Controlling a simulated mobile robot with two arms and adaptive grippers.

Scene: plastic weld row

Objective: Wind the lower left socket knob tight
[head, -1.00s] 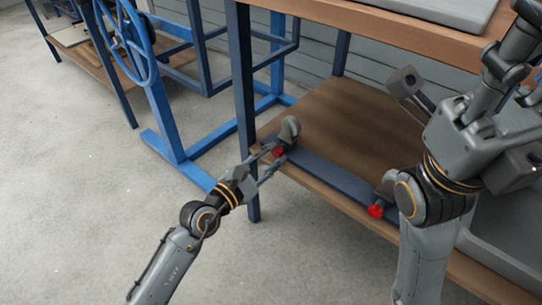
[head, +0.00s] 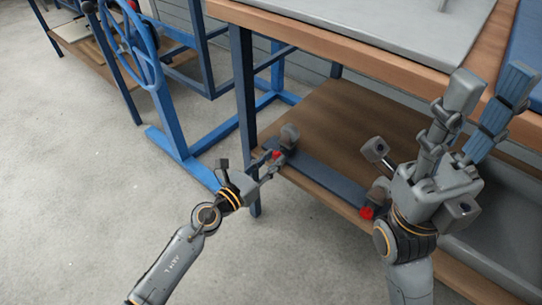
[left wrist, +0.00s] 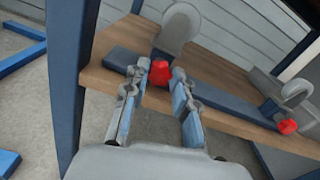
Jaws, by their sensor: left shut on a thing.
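The lower left socket knob (head: 277,154) is a small red knob on the front of a grey socket piece (head: 289,136), at the left end of a dark rail on the lower shelf. My left gripper (head: 272,160) reaches it from the front left and is shut on it. In the left wrist view the red knob (left wrist: 160,72) sits between the two fingertips, which hide its sides. A second red knob (head: 367,213) is farther right on the rail, beside my right arm. My right gripper (head: 490,88) is open, fingers pointing up in front of the bench, with nothing visible between them.
The dark rail (head: 325,178) runs along the shelf's front edge. The brown shelf (head: 340,120) behind it is bare. A dark blue bench leg (head: 243,95) stands just left of the knob. A blue handwheel stand (head: 168,115) is farther left.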

